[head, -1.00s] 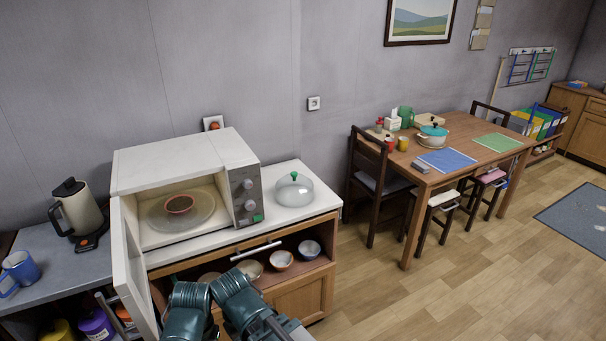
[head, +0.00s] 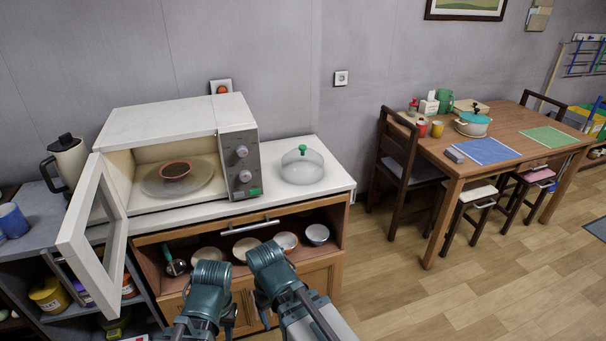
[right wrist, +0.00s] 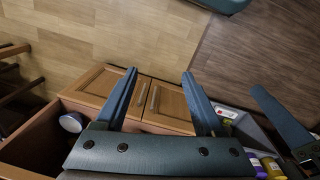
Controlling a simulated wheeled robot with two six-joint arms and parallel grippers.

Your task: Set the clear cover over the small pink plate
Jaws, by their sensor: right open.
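The clear cover (head: 303,168), a see-through dome with a green knob, stands on the white counter to the right of the microwave. A small reddish-pink dish (head: 176,171), the only thing like the pink plate that I make out, sits on the turntable inside the open microwave. My right gripper (right wrist: 159,75) is open and empty in the right wrist view, pointing down over the floor and cabinet front, well away from the cover and dish. Part of my left gripper shows at the right of that view; its opening cannot be made out.
The microwave door (head: 93,232) stands open toward me at the left. Several bowls sit on the open shelf (head: 160,262) under the counter. A kettle (head: 68,160) stands left of the microwave. A dining table (head: 455,168) with chairs is at the right, with clear floor before it.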

